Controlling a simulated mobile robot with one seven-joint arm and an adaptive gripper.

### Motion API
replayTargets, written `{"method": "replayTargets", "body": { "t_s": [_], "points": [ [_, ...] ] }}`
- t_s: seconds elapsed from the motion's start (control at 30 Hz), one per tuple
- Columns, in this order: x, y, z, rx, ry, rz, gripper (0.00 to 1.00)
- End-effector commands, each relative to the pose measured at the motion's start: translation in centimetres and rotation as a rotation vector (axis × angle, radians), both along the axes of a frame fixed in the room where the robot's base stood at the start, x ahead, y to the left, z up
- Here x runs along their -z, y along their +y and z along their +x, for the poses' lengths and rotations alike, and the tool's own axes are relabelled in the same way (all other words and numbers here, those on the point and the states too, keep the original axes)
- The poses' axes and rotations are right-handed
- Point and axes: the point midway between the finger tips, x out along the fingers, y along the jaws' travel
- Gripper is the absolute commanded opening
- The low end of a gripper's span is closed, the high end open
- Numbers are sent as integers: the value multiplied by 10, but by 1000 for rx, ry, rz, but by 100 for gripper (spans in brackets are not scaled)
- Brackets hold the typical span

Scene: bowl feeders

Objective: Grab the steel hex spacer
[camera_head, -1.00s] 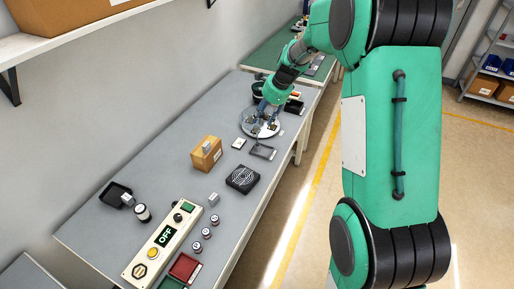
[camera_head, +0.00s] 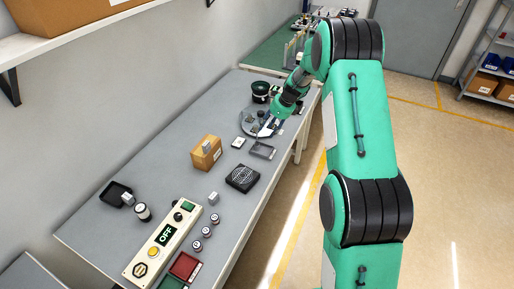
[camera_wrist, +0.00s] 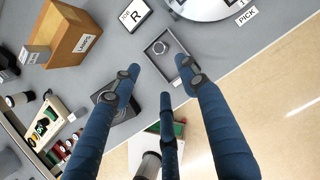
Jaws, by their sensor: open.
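A small metallic hex-shaped piece, which looks like the steel hex spacer (camera_wrist: 161,47), lies in a shallow grey tray (camera_wrist: 151,58) in the wrist view. In the head view the tray (camera_head: 262,150) sits on the bench just in front of the round plate; the piece in it is too small to make out. My gripper (camera_wrist: 158,78) is open and empty, its blue fingers spread. In the wrist view the fingertips lie around the lower part of the tray, apparently above it. My gripper (camera_head: 267,130) covers part of the round plate in the head view.
The round plate (camera_head: 248,122) is beyond the tray, with a PICK label (camera_wrist: 246,16) beside it. A wooden box (camera_head: 206,153), a black vented block (camera_head: 243,179) and a control box reading OFF (camera_head: 160,240) stand nearer. A white R card (camera_wrist: 135,14) lies left of the tray.

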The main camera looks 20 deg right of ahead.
Motion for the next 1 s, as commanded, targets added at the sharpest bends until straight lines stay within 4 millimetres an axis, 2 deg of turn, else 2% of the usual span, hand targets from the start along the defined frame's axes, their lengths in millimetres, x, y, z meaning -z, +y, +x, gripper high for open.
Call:
{"method": "replayTargets", "body": {
  "t_s": [0.27,0.6,0.8,1.0],
  "points": [
    [11,4,3,-2,2,0,44],
    [56,17,15,-3,2,1,44],
    [76,22,22,-2,1,-1,44],
    [80,24,23,-2,-1,-1,44]
  ]
}}
